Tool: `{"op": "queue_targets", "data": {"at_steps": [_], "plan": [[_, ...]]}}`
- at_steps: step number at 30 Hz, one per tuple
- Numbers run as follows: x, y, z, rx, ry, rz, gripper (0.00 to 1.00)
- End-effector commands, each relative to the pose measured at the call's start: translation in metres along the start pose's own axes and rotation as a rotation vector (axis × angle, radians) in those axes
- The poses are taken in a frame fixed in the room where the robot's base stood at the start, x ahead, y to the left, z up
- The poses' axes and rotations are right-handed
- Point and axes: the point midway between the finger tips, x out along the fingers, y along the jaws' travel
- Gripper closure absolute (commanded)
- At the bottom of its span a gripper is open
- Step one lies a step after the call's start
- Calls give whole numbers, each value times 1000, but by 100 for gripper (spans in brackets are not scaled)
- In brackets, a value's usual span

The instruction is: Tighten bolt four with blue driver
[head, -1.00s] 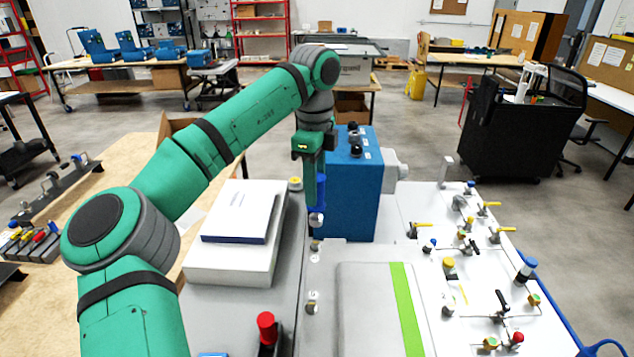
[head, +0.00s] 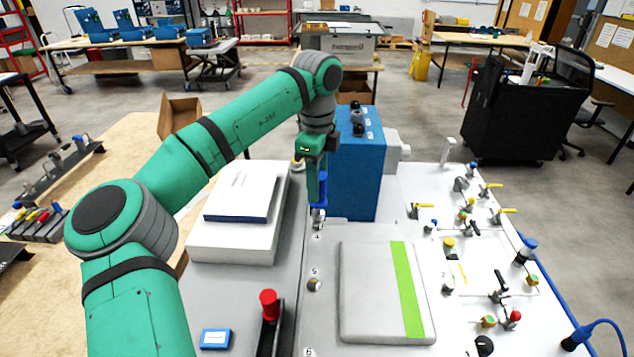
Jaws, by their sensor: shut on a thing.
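My gripper (head: 316,168) hangs down at the left front of the blue box, shut on the blue driver (head: 318,202). The driver is about upright, its lower end at the panel seam just behind the number 4 mark (head: 317,237). Bolt four is not clearly visible; the driver's lower end covers that spot. I cannot tell whether the tip is seated on the bolt. Another bolt (head: 313,284) stands nearer me beside the number 5 mark.
The blue box (head: 360,165) stands close right of my gripper. A white box with a book (head: 240,196) is to the left. A grey cover with a green stripe (head: 370,290), a red-knobbed lever (head: 268,298) and a valve panel (head: 470,230) lie nearer or to the right.

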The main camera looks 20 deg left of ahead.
Motion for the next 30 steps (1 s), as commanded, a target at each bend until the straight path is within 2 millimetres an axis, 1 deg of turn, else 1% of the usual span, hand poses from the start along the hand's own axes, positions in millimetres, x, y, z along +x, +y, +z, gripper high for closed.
{"op": "queue_targets", "data": {"at_steps": [30], "plan": [[6,0,1,1,0,0,100]]}}
